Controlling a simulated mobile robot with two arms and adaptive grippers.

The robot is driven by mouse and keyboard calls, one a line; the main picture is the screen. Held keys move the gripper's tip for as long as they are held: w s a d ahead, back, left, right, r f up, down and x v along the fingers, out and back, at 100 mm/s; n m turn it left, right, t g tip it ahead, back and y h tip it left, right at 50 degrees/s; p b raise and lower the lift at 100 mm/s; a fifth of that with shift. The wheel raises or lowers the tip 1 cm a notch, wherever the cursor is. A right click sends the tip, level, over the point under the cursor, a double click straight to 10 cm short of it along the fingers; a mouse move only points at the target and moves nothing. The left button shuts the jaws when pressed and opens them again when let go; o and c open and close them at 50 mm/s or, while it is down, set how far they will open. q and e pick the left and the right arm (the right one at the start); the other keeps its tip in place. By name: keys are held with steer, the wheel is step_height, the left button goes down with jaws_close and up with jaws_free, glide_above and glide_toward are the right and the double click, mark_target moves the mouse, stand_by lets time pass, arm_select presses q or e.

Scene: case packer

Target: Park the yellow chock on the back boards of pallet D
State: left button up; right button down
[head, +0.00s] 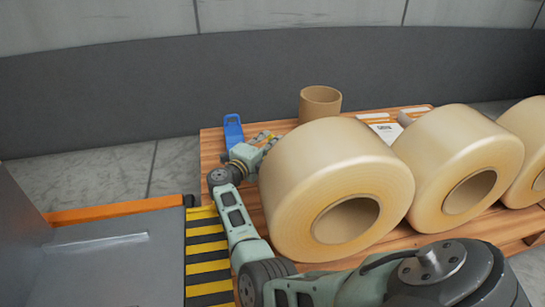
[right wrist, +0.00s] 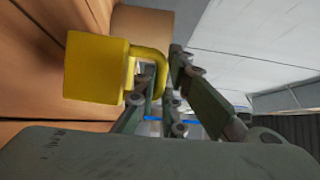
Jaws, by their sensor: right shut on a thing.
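The yellow chock (right wrist: 96,68) is a block with a loop handle, seen close in the right wrist view. My right gripper (right wrist: 166,75) is shut on its handle. I cannot tell whether the chock touches the boards. No letter shows on the pallet. My left gripper is not in view.
Big cream film rolls (head: 300,168) fill the pallet's middle and right. A cardboard core (head: 320,104) stands at the back edge. A blue object (head: 233,131) is at the back left corner. White papers (head: 378,127) lie behind the rolls. A striped yellow-black strip (head: 205,258) lies left.

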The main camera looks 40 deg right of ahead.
step_height(320, 180, down, 4)
steer(key=b, duration=0.3)
steer(key=shift+r, duration=0.35)
steer(key=c, duration=2.3)
jaws_free()
steer(key=shift+f, duration=0.2)
steer(key=o, duration=0.4)
steer(key=shift+o, duration=0.3)
steer(key=shift+r, duration=0.1)
